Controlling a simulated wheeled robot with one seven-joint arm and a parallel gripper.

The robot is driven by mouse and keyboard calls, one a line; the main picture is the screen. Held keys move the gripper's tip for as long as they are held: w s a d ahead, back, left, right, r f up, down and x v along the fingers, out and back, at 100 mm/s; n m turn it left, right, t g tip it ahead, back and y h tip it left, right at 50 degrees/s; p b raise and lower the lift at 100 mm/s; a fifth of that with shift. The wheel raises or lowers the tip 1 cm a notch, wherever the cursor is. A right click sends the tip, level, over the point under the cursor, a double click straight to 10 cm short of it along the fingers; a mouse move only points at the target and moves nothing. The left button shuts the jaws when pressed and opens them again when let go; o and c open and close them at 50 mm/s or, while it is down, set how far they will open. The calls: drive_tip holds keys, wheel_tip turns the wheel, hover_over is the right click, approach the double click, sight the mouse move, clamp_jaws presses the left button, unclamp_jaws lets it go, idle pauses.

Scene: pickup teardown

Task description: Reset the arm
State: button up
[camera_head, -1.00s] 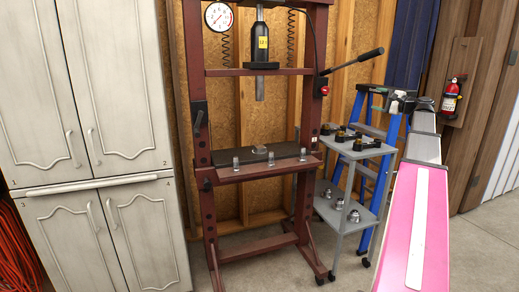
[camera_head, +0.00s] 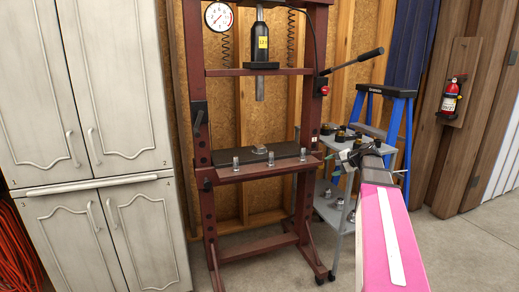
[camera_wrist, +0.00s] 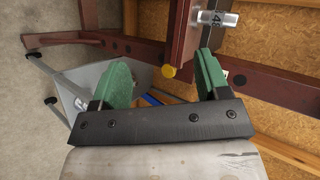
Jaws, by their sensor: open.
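My gripper (camera_wrist: 163,85) shows in the wrist view with its two green-padded fingers spread wide and nothing between them. In the head view my gripper (camera_head: 348,158) is at the end of my pink and white arm, in front of the grey cart (camera_head: 330,212) at the right of the press. Its fingers are small and hard to make out there. The arm reaches up from the bottom right.
A dark red shop press (camera_head: 198,140) stands in the middle, with several small metal parts on its bed. The cart holds dark parts on top. A blue ladder (camera_head: 408,128) stands behind it. White cabinets (camera_head: 95,90) are at left; a fire extinguisher (camera_head: 450,98) hangs at right.

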drive_tip(key=s+a+f+n+g+h, duration=0.2)
drive_tip(key=s+a+f+h, duration=0.1)
drive_tip(key=s+f, duration=0.5)
drive_tip(key=s+a+f+n+g+h, duration=0.2)
drive_tip(key=s+a+f, duration=0.4)
drive_tip(key=f, duration=0.4)
drive_tip(key=s+a+f+n+g+h, duration=0.3)
drive_tip(key=s+a+f+n, duration=0.1)
drive_tip(key=s+f, duration=0.5)
drive_tip(key=shift+s+a+f+h, duration=0.3)
drive_tip(key=shift+s+f, duration=0.05)
drive_tip(key=shift+f, duration=0.25)
